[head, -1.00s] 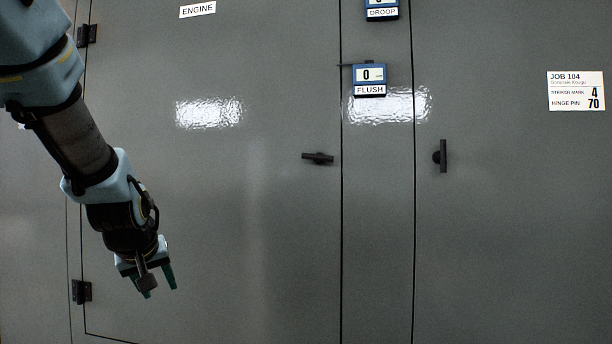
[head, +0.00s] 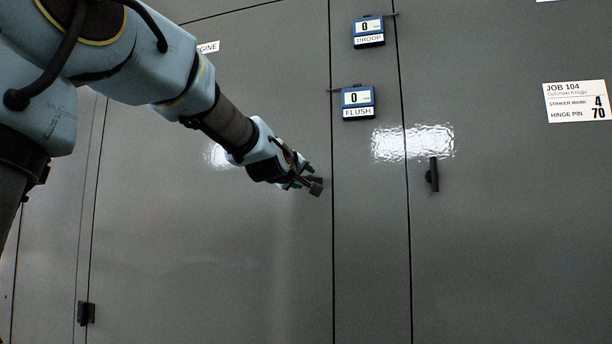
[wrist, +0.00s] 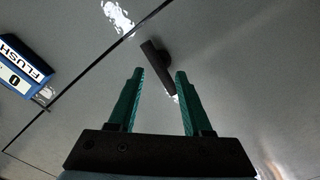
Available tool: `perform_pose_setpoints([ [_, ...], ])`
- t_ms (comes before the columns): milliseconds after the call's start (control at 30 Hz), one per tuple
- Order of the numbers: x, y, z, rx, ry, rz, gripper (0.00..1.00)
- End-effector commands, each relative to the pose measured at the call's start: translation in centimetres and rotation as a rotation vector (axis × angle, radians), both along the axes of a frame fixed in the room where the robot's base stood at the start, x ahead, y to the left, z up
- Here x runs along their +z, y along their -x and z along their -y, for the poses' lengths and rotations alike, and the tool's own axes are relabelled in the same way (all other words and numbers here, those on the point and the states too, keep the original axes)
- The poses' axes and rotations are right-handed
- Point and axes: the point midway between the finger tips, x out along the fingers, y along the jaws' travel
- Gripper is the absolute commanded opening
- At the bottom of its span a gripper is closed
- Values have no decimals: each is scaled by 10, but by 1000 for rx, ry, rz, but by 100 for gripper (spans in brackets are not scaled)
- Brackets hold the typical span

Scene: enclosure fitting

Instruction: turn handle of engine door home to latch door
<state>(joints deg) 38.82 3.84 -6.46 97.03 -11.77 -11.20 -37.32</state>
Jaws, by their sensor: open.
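The engine door (head: 200,250) is the large grey panel on the left, and it looks level with the frame strip. Its dark bar handle (head: 316,188) is partly covered by my gripper (head: 303,177) in the head view. My gripper (wrist: 159,74) is open. Its two green fingers stand either side of the handle's lower end in the picture. I cannot tell whether the fingertips reach around it or stop short.
A FLUSH gauge (head: 358,100) reading 0 sits by the seam above the handle, and a DROOP gauge (head: 368,30) reading 0 is higher. A second door's handle (head: 433,175) stands upright at right. A job card (head: 577,101) is further right. A hinge (head: 86,313) is lower left.

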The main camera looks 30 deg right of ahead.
Motion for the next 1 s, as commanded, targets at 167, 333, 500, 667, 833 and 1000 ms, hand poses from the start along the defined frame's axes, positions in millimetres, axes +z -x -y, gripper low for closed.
perform_pose_setpoints([
  [167, 0, -17, 15, 0, -1, -3, 50],
  [333, -1, -22, 21, 0, -1, -1, 50],
  [500, -1, -23, 21, 1, -1, -2, 50],
  [667, -1, -23, 21, 1, -1, -2, 40],
  [833, -1, -23, 21, 1, -1, -2, 21],
  [1000, -1, -23, 21, 1, -1, -2, 2],
])
